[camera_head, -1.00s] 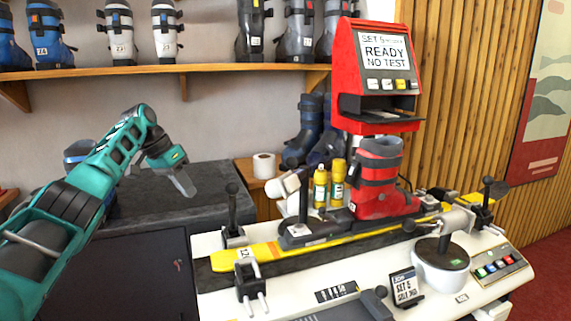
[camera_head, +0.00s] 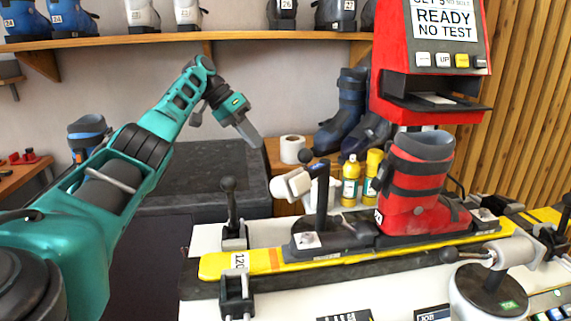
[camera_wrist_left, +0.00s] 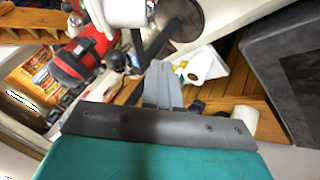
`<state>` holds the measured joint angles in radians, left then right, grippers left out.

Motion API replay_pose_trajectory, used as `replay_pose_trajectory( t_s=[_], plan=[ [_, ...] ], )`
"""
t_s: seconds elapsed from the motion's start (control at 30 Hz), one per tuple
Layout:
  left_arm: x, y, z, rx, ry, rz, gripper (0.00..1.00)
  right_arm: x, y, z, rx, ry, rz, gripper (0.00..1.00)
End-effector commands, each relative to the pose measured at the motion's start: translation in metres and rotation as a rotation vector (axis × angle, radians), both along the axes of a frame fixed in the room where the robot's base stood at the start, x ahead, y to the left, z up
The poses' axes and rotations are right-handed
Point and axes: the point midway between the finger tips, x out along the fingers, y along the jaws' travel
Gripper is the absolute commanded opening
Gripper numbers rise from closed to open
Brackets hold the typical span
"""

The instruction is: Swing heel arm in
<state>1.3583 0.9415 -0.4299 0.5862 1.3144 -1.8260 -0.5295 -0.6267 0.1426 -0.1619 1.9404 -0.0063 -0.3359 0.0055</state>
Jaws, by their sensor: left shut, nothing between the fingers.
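My left gripper (camera_head: 253,138) is shut and empty, in the air above the dark bench top, left of and higher than the ski bench. It also shows in the left wrist view (camera_wrist_left: 163,75), fingers together. My right gripper is not in view.
A paper roll (camera_head: 292,149) and yellow bottles (camera_head: 350,180) stand behind the ski. A black upright lever (camera_head: 230,205) rises left of the white-headed arm. Another arm on a round base (camera_head: 490,290) is at front right. The red test machine (camera_head: 430,90) stands behind the boot.

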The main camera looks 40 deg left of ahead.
Motion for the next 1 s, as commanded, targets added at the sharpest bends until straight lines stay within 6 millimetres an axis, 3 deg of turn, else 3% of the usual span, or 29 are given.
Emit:
replay_pose_trajectory(
  t_s=[0.33, 0.7, 1.0],
  plan=[
    [0.028, -0.037, -0.063, 0.001, 0.004, -0.002, 0.0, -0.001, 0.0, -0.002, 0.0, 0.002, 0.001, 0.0],
    [0.027, -0.068, -0.059, 0.003, -0.001, 0.0, 0.0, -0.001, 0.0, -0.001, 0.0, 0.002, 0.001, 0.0],
    [0.027, -0.075, -0.059, 0.001, 0.0, 0.001, 0.0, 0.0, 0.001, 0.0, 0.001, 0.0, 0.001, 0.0]
  ],
)
